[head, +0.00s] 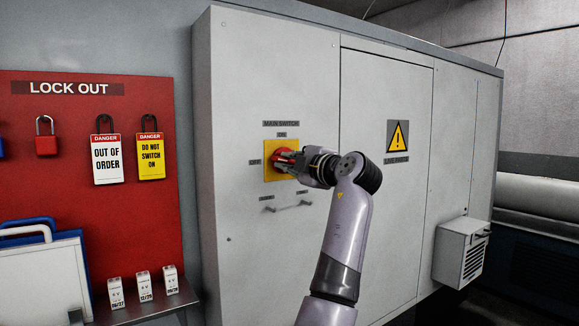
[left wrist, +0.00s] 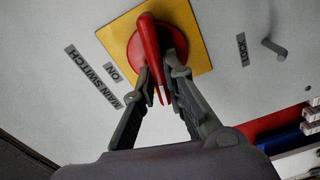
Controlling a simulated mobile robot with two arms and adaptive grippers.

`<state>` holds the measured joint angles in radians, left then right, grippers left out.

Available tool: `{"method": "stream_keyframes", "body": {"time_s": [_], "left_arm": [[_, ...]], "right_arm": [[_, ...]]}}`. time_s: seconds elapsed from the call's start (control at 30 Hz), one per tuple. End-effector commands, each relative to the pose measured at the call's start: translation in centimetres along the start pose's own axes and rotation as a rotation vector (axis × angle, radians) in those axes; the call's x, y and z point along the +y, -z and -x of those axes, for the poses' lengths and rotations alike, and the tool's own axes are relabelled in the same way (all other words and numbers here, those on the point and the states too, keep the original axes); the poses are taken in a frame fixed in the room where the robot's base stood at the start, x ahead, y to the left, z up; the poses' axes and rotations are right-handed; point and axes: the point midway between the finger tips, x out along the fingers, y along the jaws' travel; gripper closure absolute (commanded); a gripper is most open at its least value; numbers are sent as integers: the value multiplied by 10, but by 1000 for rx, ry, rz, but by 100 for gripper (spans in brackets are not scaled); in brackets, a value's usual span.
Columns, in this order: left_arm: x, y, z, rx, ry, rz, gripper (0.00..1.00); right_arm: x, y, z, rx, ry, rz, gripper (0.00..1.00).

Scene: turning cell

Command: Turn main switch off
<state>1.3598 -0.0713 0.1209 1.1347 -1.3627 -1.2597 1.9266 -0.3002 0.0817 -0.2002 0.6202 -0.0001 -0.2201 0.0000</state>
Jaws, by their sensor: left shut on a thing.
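The main switch is a red rotary handle (head: 283,152) on a yellow square plate (head: 269,174) on the grey cabinet front. An ON label (head: 282,135) is above it and an OFF label (head: 255,162) to its left. My left gripper (head: 292,162) reaches it from the right and partly hides it. In the left wrist view, the two fingers (left wrist: 163,78) are closed on either side of the red handle (left wrist: 148,45). There the ON label (left wrist: 115,72) is left of the plate and the handle runs nearly upright, across the ON direction. OFF is hidden there.
Below the switch is a small hook-like bar (head: 288,207) with labels. The lockout board (head: 90,220) with a red padlock (head: 46,140) and danger tags (head: 107,160) is at the left. A cabinet door with a warning sign (head: 398,136) is behind my arm.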

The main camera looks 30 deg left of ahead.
Motion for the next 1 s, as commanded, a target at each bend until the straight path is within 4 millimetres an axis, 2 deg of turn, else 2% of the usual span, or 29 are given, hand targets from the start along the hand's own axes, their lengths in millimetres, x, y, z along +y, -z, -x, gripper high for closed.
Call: {"method": "stream_keyframes", "body": {"time_s": [0.4,1.0], "left_arm": [[-4,0,0,2,1,213,100],[-5,0,0,2,4,254,100]], "right_arm": [[-4,0,-8,1,4,-1,60],[-3,0,-9,1,3,-2,60]]}}
